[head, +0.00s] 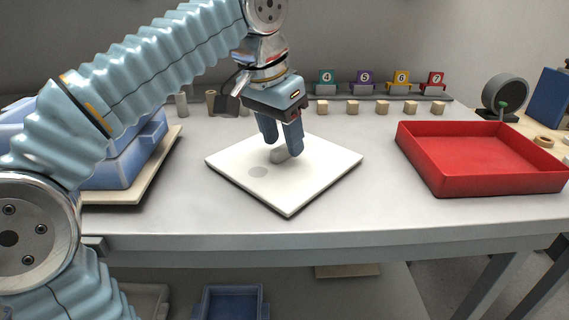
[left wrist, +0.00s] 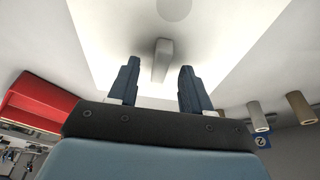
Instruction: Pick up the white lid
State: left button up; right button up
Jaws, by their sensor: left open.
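The white lid (head: 310,176) lies as a flat square on the grey table, turned cornerwise to me. A short grey handle (head: 279,156) stands at its middle, and a round grey spot shows on its near left part. My left gripper (head: 281,150) points down over the lid, with its two blue fingers open at the handle. In the left wrist view the lid (left wrist: 215,50) fills the upper middle, and the handle (left wrist: 162,60) lies between the open fingers (left wrist: 157,80), apart from both. My right gripper is not in view.
A red tray (head: 480,185) stands to the right, and a blue container (head: 115,165) on a board to the left, partly behind my arm. Small wooden blocks (head: 352,107) and numbered stands (head: 365,82) line the back. The table front is clear.

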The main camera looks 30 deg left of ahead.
pick_arm(q)
jog(key=shift+w+f, duration=0.15)
jog(key=shift+f, duration=0.55)
grip_shut()
jog(key=shift+r, duration=0.15)
